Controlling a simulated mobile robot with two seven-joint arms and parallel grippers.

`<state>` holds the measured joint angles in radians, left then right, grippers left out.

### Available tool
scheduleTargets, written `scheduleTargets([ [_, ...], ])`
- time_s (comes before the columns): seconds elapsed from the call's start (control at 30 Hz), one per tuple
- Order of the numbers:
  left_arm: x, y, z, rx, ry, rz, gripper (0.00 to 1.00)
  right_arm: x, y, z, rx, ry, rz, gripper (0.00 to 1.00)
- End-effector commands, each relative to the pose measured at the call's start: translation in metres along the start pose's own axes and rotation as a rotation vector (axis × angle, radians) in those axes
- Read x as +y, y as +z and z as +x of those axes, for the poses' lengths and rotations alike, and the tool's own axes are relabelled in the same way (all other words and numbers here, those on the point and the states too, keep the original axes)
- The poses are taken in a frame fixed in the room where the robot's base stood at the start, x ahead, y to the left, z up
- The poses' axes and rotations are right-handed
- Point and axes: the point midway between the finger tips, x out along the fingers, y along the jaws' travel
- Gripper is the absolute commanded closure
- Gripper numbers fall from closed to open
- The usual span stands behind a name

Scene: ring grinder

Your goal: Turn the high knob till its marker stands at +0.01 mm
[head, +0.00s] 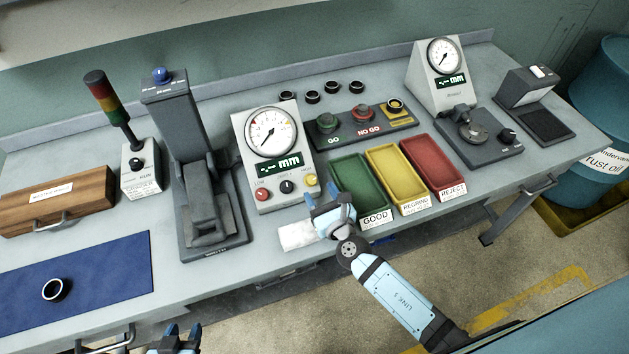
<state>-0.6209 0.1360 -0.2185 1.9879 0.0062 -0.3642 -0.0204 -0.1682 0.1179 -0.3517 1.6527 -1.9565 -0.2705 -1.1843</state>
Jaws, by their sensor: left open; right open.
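The grey gauge unit (247,160) stands mid-bench with a round white dial (271,132) and a display reading dashes and "mm". Along its lower front are a red knob (264,194) labelled low, a dark middle knob (287,187), and the yellow high knob (311,181). The high knob's marker is too small to read. My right gripper (329,199) is open and empty, just below and right of the high knob, apparently apart from it. My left gripper (174,338) is open at the bottom edge, far from the gauge, and partly cut off.
Green (337,164), yellow (372,152) and red (407,144) trays sit right of the gauge, close to my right gripper. A dark stand (175,120) rises on the left. A white pad (297,236) lies at the bench's front edge. A ring (56,290) lies on the blue mat (110,268).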

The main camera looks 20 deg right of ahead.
Motion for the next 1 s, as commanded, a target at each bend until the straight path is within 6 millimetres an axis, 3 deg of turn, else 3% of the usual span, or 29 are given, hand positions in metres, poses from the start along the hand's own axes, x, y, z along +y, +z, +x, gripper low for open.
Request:
scheduleTargets([
  [0.2,0.001,-0.004,-0.002,0.0,-0.001,-0.002,0.57,0.0,0.001,0.029,0.0,-0.001,0.0,0.45],
  [0.6,0.002,-0.004,-0.002,0.0,0.001,-0.002,0.57,0.0,0.0,0.035,0.0,0.0,0.001,0.45],
  [0.8,0.002,-0.004,-0.002,-0.001,0.002,-0.003,0.57,0.0,0.0,0.035,0.0,0.0,0.001,0.91],
  [1.0,0.002,-0.004,-0.002,-0.001,0.002,-0.003,0.57,0.0,0.0,0.035,0.0,0.004,-0.002,0.94],
])
